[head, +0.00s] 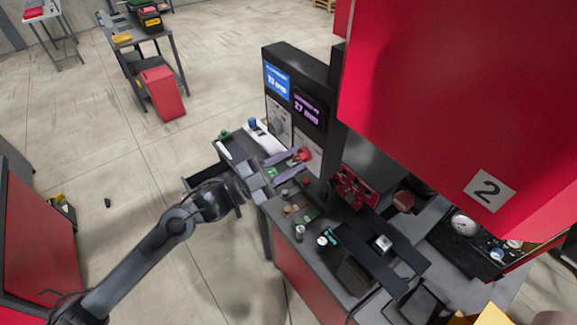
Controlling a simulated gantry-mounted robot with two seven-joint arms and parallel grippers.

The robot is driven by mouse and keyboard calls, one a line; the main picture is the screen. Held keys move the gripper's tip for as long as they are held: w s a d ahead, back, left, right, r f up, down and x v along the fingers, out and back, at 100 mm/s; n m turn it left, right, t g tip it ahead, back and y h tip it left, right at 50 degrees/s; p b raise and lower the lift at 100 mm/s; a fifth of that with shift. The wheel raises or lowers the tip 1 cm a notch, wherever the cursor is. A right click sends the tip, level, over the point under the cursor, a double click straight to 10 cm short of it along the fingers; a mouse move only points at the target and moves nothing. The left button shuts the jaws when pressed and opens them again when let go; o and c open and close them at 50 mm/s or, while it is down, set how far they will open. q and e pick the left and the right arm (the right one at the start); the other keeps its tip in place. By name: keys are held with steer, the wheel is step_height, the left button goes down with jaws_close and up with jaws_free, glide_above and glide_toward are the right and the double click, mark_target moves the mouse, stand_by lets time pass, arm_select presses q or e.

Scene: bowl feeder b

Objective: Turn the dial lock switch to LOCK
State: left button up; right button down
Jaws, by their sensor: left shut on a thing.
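My left arm comes in from the lower left, and its gripper (290,164) reaches the front of the control console. Its two pale purple fingers are shut on a small red handle (303,154), which looks like the dial lock switch. The handle shows at the fingertips, beside the dark console post. Its markings and any LOCK label are too small to read, so I cannot tell its setting. The fingers hide part of it. My right gripper is not in view.
Several buttons sit on the desk panel (283,222) below the gripper. A large red housing (455,90) marked 2 fills the right. Open floor (110,225) lies to the left.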

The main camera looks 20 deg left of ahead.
arm_select(q)
steer(key=shift+m, duration=0.7)
steer(key=shift+g, duration=0.4)
steer(key=o, duration=0.7)
steer(key=shift+o, duration=0.2)
steer(key=shift+w+d, duration=0.1)
steer(key=shift+d, duration=0.05)
steer(key=b+v, duration=0.3)
steer(key=v, duration=0.7)
steer(key=shift+s+a, duration=0.25)
steer(key=shift+a, duration=0.05)
steer(key=shift+f, duration=0.15)
